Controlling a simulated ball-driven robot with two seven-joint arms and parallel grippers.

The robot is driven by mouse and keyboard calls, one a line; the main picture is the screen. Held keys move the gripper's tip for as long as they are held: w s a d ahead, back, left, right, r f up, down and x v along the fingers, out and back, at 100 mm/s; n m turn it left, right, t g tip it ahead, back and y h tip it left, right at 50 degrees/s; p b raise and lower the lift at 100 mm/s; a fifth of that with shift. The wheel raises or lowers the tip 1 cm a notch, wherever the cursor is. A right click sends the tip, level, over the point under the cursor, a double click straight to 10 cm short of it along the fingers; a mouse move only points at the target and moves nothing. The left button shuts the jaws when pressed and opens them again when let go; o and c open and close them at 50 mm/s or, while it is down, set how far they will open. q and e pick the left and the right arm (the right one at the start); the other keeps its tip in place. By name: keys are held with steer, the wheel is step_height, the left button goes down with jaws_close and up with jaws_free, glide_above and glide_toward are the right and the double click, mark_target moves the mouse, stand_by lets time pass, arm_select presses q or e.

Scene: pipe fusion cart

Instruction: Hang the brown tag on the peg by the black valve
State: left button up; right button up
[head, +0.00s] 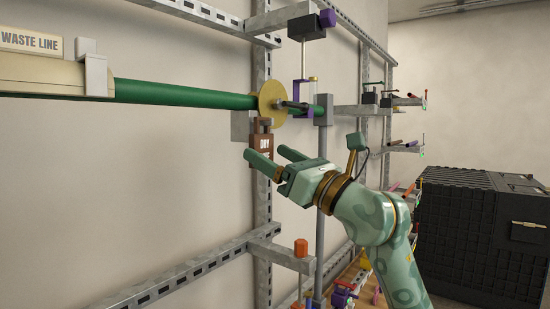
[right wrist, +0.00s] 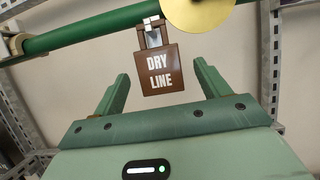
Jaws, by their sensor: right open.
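The brown tag (head: 264,139) reads "DRY LINE" and hangs upright under the green pipe. In the right wrist view the tag (right wrist: 159,72) hangs by its shackle from a small pale peg (right wrist: 152,21). My right gripper (head: 268,152) is open at the tag. In the right wrist view its fingers (right wrist: 161,78) stand to the left and right of the tag, with gaps on both sides. A black handle (head: 291,105), perhaps the black valve, sits by the brass disc (head: 272,98) on the pipe. My left gripper is out of view.
The green pipe (head: 185,94) runs along the wall from a cream "WASTE LINE" section (head: 55,72). Slotted metal rails (head: 262,205) and a grey post (head: 322,190) stand close by. A black crate (head: 480,235) is at right. Lower shelf rails carry small coloured parts.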

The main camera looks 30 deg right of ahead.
steer(key=s+d+b, duration=0.3)
steer(key=s, duration=0.6)
steer(key=shift+d, duration=0.4)
steer(key=shift+a, duration=0.1)
stand_by(0.6)
